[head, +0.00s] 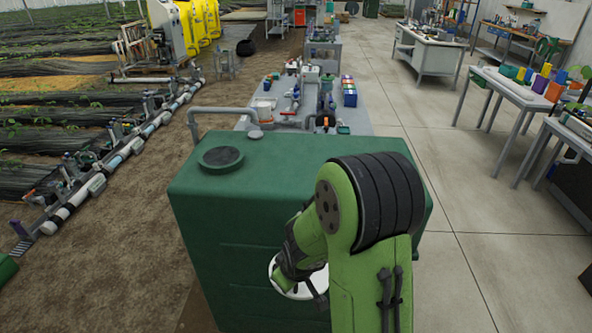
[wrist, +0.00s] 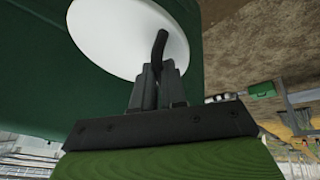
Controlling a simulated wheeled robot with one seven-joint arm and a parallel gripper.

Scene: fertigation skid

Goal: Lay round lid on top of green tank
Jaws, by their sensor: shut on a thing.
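The green tank (head: 222,232) is a large box-shaped tank in the middle of the head view. A dark round opening or cap (head: 221,158) sits in a raised rim on the left of its flat top. The round lid (head: 305,291) is white and shows in part behind my arm, in front of the tank's near side and lower than its top. In the wrist view the lid (wrist: 110,32) is a white disc with a dark curved handle (wrist: 159,46). My gripper (wrist: 157,78) is shut on this handle. In the head view my arm hides the gripper's fingertips.
A grey skid (head: 355,128) with pipes, valves and small containers stands behind the tank. A grey pipe (head: 215,110) bends down at the tank's back left. Benches (head: 510,90) stand on the right. Clear concrete floor (head: 455,185) lies right of the tank.

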